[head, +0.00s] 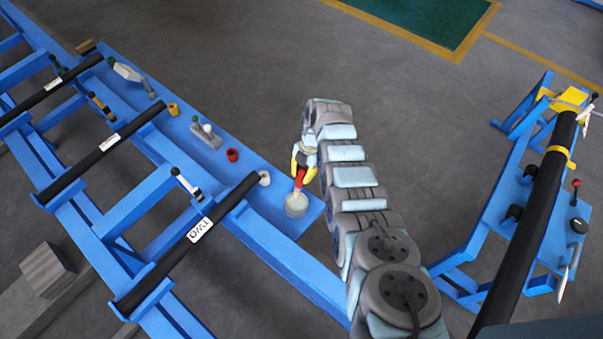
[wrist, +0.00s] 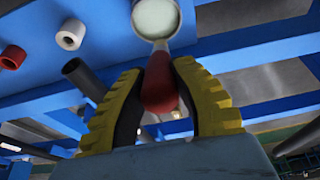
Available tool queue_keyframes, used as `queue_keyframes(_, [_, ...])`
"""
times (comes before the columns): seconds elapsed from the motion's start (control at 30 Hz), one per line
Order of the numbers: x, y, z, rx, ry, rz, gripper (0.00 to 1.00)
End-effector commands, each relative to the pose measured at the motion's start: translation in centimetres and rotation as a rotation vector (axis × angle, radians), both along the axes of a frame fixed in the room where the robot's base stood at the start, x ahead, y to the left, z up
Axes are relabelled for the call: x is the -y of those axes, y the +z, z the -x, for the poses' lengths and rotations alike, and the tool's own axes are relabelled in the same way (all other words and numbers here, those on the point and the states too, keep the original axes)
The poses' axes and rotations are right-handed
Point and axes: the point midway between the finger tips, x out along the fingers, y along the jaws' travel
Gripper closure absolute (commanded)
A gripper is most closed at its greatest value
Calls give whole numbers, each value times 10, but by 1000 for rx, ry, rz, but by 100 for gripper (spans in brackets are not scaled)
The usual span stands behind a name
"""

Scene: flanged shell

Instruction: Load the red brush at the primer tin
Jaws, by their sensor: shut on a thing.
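My gripper (head: 301,177) has yellow fingers and is shut on the red brush (head: 299,182). In the wrist view the red handle (wrist: 159,88) lies between the two yellow fingers, with its far end pointing at the tin. The primer tin (head: 296,207) is a pale round can at the right end of the blue shelf. It also shows at the top of the wrist view (wrist: 155,20), with a pale surface inside. The brush's lower end is at the tin's mouth in the head view. Its bristles are hidden, and I cannot tell how deep they reach.
A red ring (head: 232,155), a white ring (head: 264,178) and a yellow ring (head: 173,109) stand along the blue shelf (head: 255,205). A black pipe labelled TWO (head: 165,265) lies left of the tin. Another blue stand with a black pipe (head: 540,220) is at the right.

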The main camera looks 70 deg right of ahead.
Motion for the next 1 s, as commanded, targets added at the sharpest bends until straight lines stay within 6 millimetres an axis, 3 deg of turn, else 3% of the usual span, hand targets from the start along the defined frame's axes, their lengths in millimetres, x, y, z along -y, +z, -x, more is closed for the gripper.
queue_keyframes(0.27, [0, -15, 0, 0, 0, 0, 100])
queue_keyframes(0.7, [0, -55, -1, 0, 0, 0, 100])
queue_keyframes(1.0, [0, -60, -1, 0, 0, -1, 100])
